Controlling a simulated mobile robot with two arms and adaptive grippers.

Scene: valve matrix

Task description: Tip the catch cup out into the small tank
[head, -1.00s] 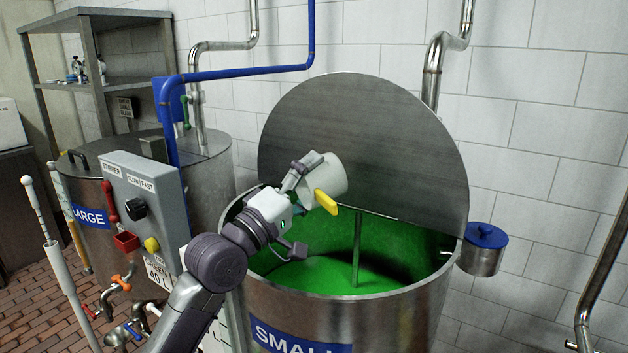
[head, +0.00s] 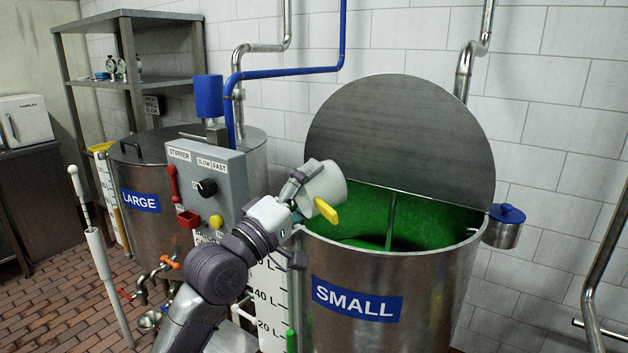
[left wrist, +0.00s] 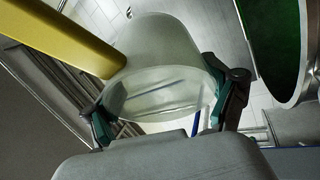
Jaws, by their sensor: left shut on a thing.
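My left gripper (head: 303,188) is shut on the pale, whitish catch cup (head: 329,180), which has a yellow handle (head: 326,211). The cup is tilted in the head view, above the left part of the small tank's rim and in front of its raised lid. The small tank (head: 370,262) is steel with a blue SMALL label and a green inside. In the left wrist view the translucent cup (left wrist: 160,55) sits between both fingers, and the tank's rim (left wrist: 305,75) is to its right. I cannot tell what is in the cup. My right gripper is not in view.
The tank's round lid (head: 405,140) stands open behind it. A grey stirrer control box (head: 208,185) and the large tank (head: 150,235) are to the left. A small blue-lidded pot (head: 504,228) hangs at the tank's right side.

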